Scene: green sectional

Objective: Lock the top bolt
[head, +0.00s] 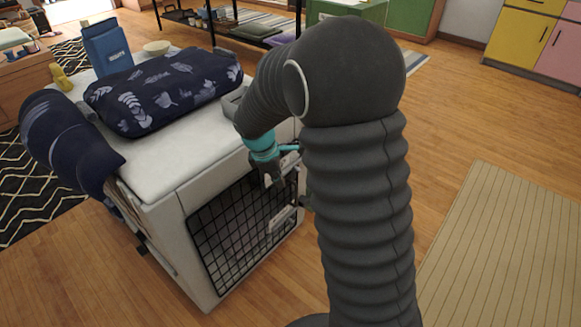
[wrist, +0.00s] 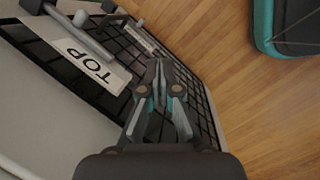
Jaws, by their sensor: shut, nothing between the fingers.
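The white pet crate (head: 165,205) has a black wire door (head: 235,235). In the wrist view, a white label reading TOP (wrist: 88,62) is on the door at the upper left. The top bolt (wrist: 72,32), a grey rod with a short handle, lies beside this label. My gripper (head: 272,183) is in front of the upper part of the door. In the wrist view, my gripper (wrist: 158,66) is shut and empty, to the right of the TOP label and apart from the bolt. Whether the bolt's end sits in its catch cannot be told.
Another pale label with a bolt (head: 282,218) is lower on the door. A dark patterned cushion (head: 165,90) and a blue packet (head: 107,47) are on the crate's top. A dark teal-edged object (wrist: 295,28) lies on the floor.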

